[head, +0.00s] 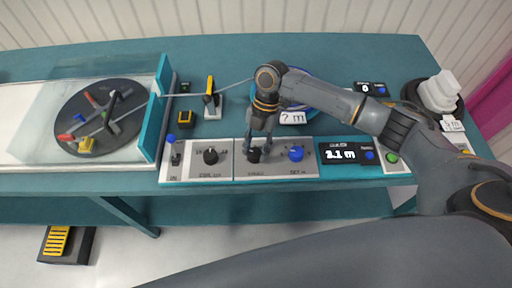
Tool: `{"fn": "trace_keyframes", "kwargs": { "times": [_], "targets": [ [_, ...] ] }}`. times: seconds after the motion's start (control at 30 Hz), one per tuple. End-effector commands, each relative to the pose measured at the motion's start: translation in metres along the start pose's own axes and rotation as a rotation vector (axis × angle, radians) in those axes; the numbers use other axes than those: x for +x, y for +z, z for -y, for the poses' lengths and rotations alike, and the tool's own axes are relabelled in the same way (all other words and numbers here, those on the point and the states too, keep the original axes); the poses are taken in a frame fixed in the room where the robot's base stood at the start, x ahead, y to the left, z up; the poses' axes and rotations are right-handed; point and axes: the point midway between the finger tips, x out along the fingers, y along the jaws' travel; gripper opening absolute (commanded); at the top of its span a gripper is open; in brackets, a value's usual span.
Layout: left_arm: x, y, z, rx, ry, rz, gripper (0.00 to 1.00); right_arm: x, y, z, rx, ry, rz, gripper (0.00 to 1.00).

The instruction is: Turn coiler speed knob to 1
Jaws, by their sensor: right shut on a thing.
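The control panel (222,172) runs along the front edge of the teal bench. Its middle black knob (254,156) sits above a small label that seems to read SPEED. My right gripper (258,146) reaches down from above and is shut on this knob. The fingers cover much of the knob and its scale, so I cannot read its setting. The coiler, a dark round disc (120,122) with coloured clips, is at the left behind a clear cover. My left gripper is not in view.
Another black knob (210,155) is left of the held one, and a blue knob (296,153) is close on its right. A display (342,154) reads about 2.1 m. A cable runs from the coiler past a yellow-handled lever (210,90). A blue reel stands behind my wrist.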

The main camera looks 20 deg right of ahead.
Motion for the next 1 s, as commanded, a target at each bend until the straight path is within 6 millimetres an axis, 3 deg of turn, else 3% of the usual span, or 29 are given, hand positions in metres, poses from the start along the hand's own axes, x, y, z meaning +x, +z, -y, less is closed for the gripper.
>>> {"fn": "trace_keyframes", "kwargs": {
  "times": [0.1,0.13,0.23,0.63,0.77,1.0],
  "targets": [
    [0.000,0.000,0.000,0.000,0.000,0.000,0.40,0.000,0.000,0.000,-0.002,0.000,0.000,0.06],
    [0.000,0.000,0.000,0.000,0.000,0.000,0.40,0.000,0.000,0.000,-0.002,0.000,0.000,0.42],
    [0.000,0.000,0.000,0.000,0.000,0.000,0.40,0.000,0.000,0.000,-0.002,0.000,0.000,0.61],
    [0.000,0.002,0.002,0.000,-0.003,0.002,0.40,-0.006,0.000,-0.001,0.000,0.002,0.002,0.61],
    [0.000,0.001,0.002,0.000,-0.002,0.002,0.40,-0.026,0.001,-0.001,0.000,0.004,0.003,0.61],
    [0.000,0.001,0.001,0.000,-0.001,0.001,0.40,-0.078,0.001,-0.001,-0.001,0.004,0.003,0.61]
  ]
}}
